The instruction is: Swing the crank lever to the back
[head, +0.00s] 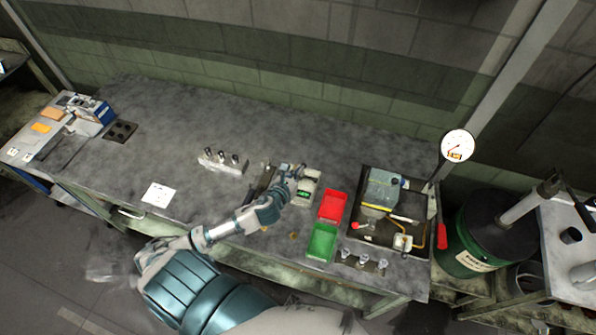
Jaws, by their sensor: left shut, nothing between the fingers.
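A small grey machine (306,188), seemingly the bolt former, stands on the workbench (200,130) near the middle of the head view. My left arm comes in from the lower left and reaches it. My left gripper (293,178) is at the machine's left side, shut and with nothing held. It overlaps the machine in the picture; I cannot tell if it touches. The crank lever is not clearly made out; the gripper or wrist may cover it. My right gripper is not in view.
A red bin (333,206) and a green bin (321,243) sit right of the machine. A tray (375,240) with a gauge (457,146) stands further right. A pin rack (222,162) is behind left. The bench's left middle is mostly clear.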

